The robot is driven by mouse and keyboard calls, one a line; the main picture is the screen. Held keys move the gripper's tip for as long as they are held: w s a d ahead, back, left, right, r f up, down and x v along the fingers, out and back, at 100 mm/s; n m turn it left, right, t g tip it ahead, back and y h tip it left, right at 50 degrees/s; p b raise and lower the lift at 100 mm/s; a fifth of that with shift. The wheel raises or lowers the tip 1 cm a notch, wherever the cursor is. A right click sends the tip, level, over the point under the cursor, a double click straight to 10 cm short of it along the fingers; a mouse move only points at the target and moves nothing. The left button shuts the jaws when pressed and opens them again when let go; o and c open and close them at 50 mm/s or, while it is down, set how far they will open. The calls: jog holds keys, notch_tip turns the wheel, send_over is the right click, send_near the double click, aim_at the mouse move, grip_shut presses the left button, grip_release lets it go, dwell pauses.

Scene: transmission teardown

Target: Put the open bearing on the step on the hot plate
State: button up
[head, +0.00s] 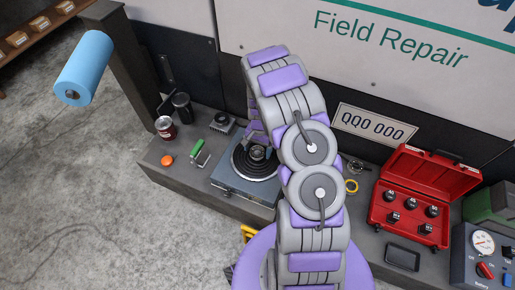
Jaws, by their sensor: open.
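The hot plate (232,186) is a blue-grey box with a dark round ringed burner on top, standing on the dark grey step (160,178). My gripper (261,141) is over the burner, with its purple fingers pointing down, and is open. A small dark metal round piece (257,153) shows at the burner's middle, just below the fingers. It may be the open bearing, but it is too small and too covered to be sure. I cannot tell whether the fingers touch it. My arm hides the right part of the hot plate.
Left of the hot plate are a green-handled tool (198,150), an orange cap (167,160), a square metal part (222,122) and two jars (166,128). To the right are a yellow ring (351,186), a red socket case (405,225), a black tray (403,257) and a gauge box (480,262).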

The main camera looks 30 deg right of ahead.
jog(key=shift+r, duration=0.15)
notch_tip(320, 180, up, 12)
jog(key=w+d+f+p, duration=0.1)
jog(key=p, duration=0.1)
notch_tip(320, 180, up, 12)
jog(key=n, duration=0.2)
send_over(259, 147)
jog(key=s+a, duration=0.4)
jog(key=s, duration=0.1)
jog(key=s+a+r+n, duration=0.2)
jog(key=s+a+r, duration=0.2)
jog(key=s, duration=0.5)
jog(key=s+a+r+n+h, duration=0.1)
jog(key=s+a+r+n, duration=0.2)
jog(key=s, duration=0.7)
jog(key=s+a+r+n, duration=0.3)
jog(key=s+a+r, duration=0.2)
jog(key=s+r, duration=0.2)
jog(key=s, duration=0.2)
jog(key=shift+s+r+g, duration=0.2)
jog(key=shift+s+g, duration=0.1)
jog(key=shift+s, duration=0.1)
jog(key=shift+d, duration=0.1)
